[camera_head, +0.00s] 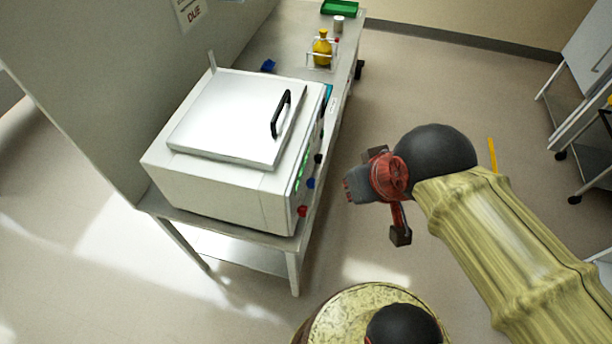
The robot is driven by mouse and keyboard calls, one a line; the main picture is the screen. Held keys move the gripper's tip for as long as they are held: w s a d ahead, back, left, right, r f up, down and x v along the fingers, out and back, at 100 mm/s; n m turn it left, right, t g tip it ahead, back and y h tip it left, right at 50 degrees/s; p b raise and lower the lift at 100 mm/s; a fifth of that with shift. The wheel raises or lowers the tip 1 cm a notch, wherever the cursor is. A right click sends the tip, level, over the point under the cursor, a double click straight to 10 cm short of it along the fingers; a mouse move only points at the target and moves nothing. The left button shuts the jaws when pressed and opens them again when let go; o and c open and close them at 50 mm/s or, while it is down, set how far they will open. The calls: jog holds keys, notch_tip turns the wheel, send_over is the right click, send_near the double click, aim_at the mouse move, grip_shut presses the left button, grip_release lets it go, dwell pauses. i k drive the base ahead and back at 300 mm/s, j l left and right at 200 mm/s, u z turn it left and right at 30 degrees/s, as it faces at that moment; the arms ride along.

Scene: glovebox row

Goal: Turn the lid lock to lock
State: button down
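A white box-shaped machine (222,195) stands on a bench at the left. Its silver lid (225,110) lies shut on top, with a black bar handle (280,114) near the lid's right edge. The machine's right face is seen at a steep angle and carries green lights, a red knob (303,211), a blue knob (310,183) and a dark knob (318,158). I cannot tell which part is the lid lock or how it is turned. My gripper (386,195) is open and empty, its fingers spread, in free space right of the machine and touching nothing.
The bench (293,262) runs away to the back. A yellow flask (322,48) in a clear rack, a white cup (338,24) and a green tray (340,7) stand at its far end. A wall panel (110,90) borders it left. A wheeled cart (588,160) stands far right.

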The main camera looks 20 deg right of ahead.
aim_at(302, 210)
jog(key=i+l+u, duration=0.2)
jog(key=u, duration=0.25)
jog(key=k+l+u, duration=0.3)
jog(key=k+l, duration=0.15)
jog(key=k, duration=0.25)
